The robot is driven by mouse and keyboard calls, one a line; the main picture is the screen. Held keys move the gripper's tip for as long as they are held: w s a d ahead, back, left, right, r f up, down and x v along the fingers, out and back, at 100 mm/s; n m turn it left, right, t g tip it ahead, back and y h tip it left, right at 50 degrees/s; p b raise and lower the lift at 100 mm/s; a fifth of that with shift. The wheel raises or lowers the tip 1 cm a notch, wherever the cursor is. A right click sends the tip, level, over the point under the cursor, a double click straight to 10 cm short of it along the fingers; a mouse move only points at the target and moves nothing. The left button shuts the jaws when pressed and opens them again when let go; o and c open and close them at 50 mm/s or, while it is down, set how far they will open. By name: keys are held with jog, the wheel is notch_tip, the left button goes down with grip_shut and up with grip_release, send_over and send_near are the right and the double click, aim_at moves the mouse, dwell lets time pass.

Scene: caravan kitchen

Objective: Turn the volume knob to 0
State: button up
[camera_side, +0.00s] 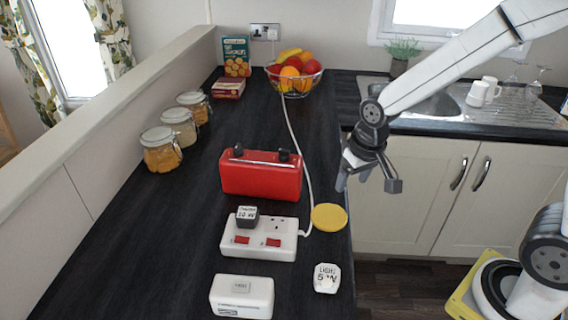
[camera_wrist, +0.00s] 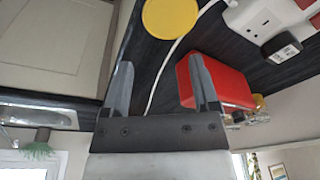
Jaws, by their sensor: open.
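A red box-shaped device (camera_side: 260,178), like a radio, stands on the dark counter. It has two dark knob-like parts on top, a left one (camera_side: 238,150) and a right one (camera_side: 284,155), with a pale bar between them. I cannot tell which is the volume knob, and no markings can be read. My gripper (camera_side: 366,182) is open and empty, to the right of the red device and apart from it, past the counter's right edge. In the wrist view the red device (camera_wrist: 228,84) shows beyond the right finger of my gripper (camera_wrist: 163,82), partly hidden by it.
A white socket block (camera_side: 260,236) with a dark plug (camera_side: 246,215) sits in front of the device. A yellow disc (camera_side: 329,217), white plug (camera_side: 326,278) and white box (camera_side: 241,297) lie nearby. A white cable passes right of the device. Jars (camera_side: 161,152) and a fruit bowl (camera_side: 294,79) stand farther back.

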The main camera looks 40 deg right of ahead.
aim_at(284, 150)
jog(key=w+a+r+m, duration=0.1)
jog(key=w+r+m, duration=0.1)
jog(key=w, duration=0.3)
jog(key=w+a+r+m+g, duration=0.1)
jog(key=w+r+m, duration=0.1)
jog(key=w, duration=0.4)
jog(key=w+a+r+m, duration=0.2)
jog(key=w+r+m, duration=0.1)
jog(key=w, duration=0.3)
jog(key=shift+g, duration=0.4)
jog(key=shift+w+a+r+m, duration=0.2)
jog(key=shift+w+m, duration=0.1)
jog(key=shift+w, duration=0.1)
jog(key=shift+f, duration=0.15)
jog(key=shift+d+f, duration=0.1)
jog(key=shift+f, duration=3.65)
grip_shut()
